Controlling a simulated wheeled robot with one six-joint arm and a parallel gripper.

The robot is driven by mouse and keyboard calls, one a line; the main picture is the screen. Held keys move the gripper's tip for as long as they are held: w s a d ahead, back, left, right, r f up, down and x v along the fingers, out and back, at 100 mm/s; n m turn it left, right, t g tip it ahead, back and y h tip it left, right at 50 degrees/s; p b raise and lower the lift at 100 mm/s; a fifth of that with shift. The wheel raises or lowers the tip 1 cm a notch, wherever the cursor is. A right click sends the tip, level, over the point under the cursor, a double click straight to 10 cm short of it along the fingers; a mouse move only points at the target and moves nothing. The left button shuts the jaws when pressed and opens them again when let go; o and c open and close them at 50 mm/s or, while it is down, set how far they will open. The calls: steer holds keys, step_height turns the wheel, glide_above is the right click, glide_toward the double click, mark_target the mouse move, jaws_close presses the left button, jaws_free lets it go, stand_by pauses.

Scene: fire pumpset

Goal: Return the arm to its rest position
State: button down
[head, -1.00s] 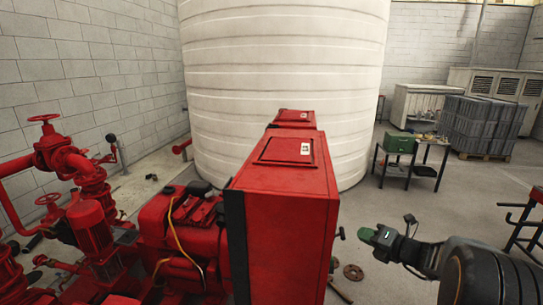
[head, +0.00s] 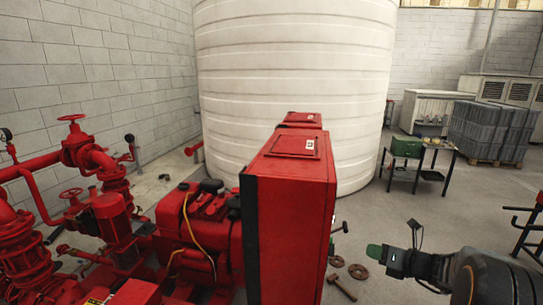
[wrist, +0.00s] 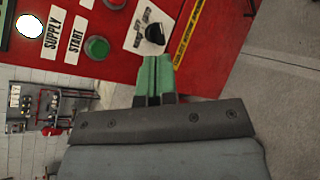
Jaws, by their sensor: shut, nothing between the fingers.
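My gripper (head: 375,251) is at the lower right of the head view, with green fingertips pointing left toward the red cabinet (head: 293,215). It is apart from the cabinet's right side. In the wrist view the green fingers (wrist: 153,75) lie together with nothing between them. Beyond them is the red panel face (wrist: 190,40), with a green button (wrist: 97,47), a black rotary switch (wrist: 152,36) on a white plate, and labels reading SUPPLY and START. My arm extends out to the right edge in the head view.
A large white tank (head: 295,85) stands behind the cabinet. Red pumps and pipes (head: 100,200) fill the left. A table with a green box (head: 406,148) stands at the back right. A hammer (head: 341,287) and round flanges lie on the floor below my gripper.

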steer(key=s+a+f+n+g+h, duration=0.2)
steer(key=s+a+n+g, duration=0.3)
steer(key=n, duration=0.6)
steer(key=s+a+f+n+g+h, duration=0.2)
steer(key=s+n+g, duration=0.1)
steer(key=s+n, duration=0.65)
steer(key=s+a+r+n+t+h, duration=0.1)
steer(key=s+a+r+n+h, duration=0.3)
steer(key=n, duration=1.1)
steer(key=shift+s+a+r+h, duration=0.3)
steer(key=shift+s+a+r, duration=0.55)
steer(key=shift+r, duration=0.2)
